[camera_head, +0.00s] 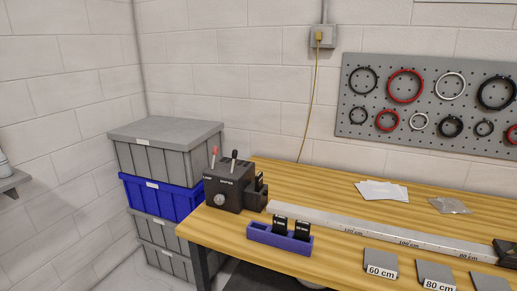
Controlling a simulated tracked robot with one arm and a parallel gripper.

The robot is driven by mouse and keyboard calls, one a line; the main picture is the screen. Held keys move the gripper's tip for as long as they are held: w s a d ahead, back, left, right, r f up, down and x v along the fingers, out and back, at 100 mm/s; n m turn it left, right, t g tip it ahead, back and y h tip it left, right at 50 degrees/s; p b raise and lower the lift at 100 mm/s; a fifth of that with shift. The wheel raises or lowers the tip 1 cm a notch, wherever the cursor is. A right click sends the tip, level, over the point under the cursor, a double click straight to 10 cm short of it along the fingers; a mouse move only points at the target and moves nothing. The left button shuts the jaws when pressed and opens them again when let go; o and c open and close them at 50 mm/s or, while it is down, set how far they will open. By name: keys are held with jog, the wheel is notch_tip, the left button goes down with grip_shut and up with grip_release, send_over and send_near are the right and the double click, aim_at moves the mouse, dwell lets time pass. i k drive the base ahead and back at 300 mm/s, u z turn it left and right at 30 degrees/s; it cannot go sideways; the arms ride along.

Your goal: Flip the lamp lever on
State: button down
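A dark control box (226,192) stands at the left end of the wooden table. Two levers rise from its top: a red-tipped lever (214,153) at the left, above a small label that seems to read "LAMP", and a black-tipped lever (234,158) to its right. Both levers look near upright, with a slight tilt. My gripper is not in view.
A blue holder (280,239) with two black pieces sits in front of the box. A long metal rail (372,231) runs rightward along the wooden table (330,183). Stacked bins (165,150) stand at the left. Labelled grey plates (381,262) lie near the front edge.

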aim_at(215, 150)
jog(key=z, duration=0.2)
jog(key=i, duration=1.55)
jog(key=u, duration=0.7)
